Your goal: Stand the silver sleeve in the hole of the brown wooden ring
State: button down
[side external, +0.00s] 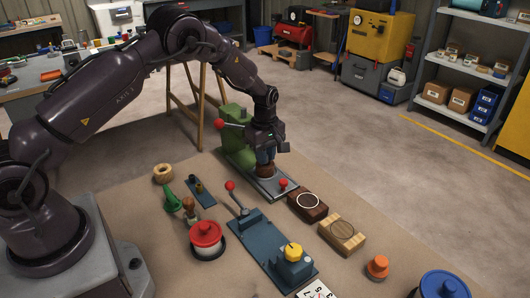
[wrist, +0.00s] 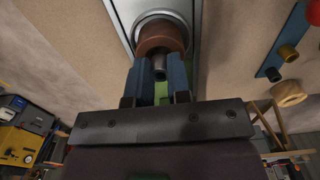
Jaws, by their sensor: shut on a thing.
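A brown wooden ring (side external: 265,172) sits on the grey base plate of the green press, straight below my gripper. It also shows in the wrist view (wrist: 163,36), with a pale round rim around it on the plate. My gripper (wrist: 157,82) points down and its blue fingers are shut on a dark-looking, hollow-ended tube, which I take as the silver sleeve (wrist: 159,69). The sleeve's lower end meets the middle of the ring in the wrist view. How deep it sits in the hole is hidden. In the side view my fingers hide the sleeve.
The green press (side external: 234,135) with a red-knobbed lever stands close beside my gripper. A dark brown block (side external: 307,212), a light wood block (side external: 341,243), a blue lever fixture (side external: 262,250), a red-lidded pot (side external: 206,239) and a tan ring (side external: 163,168) stand around.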

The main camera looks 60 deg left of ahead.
jog(key=shift+f, duration=0.35)
jog(key=c, duration=1.4)
grip_release()
jog(key=shift+o, duration=0.2)
notch_tip(320, 180, up, 11)
